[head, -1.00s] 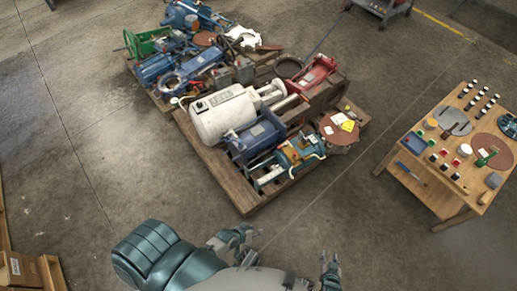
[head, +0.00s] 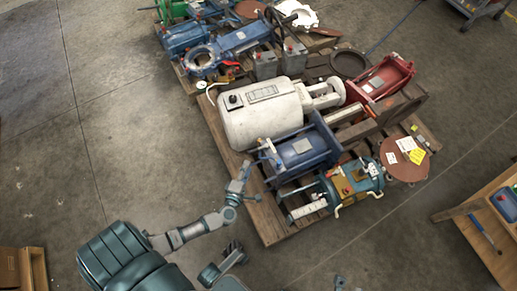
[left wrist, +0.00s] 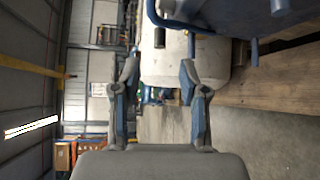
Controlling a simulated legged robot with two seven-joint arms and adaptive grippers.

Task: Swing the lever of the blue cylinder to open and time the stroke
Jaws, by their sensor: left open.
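The blue cylinder (head: 303,149) lies on the near pallet, between a white cylinder and a teal one. A light blue bar, which looks like its lever (head: 269,152), is at its left end. A small part of my right gripper (head: 340,283) may show at the bottom edge.
The white cylinder (head: 262,113) lies just behind the blue one. The teal cylinder (head: 348,184) lies in front, with a rusty disc (head: 404,158) on its right. A wooden table (head: 480,228) stands at right. The floor left of the pallet is clear.

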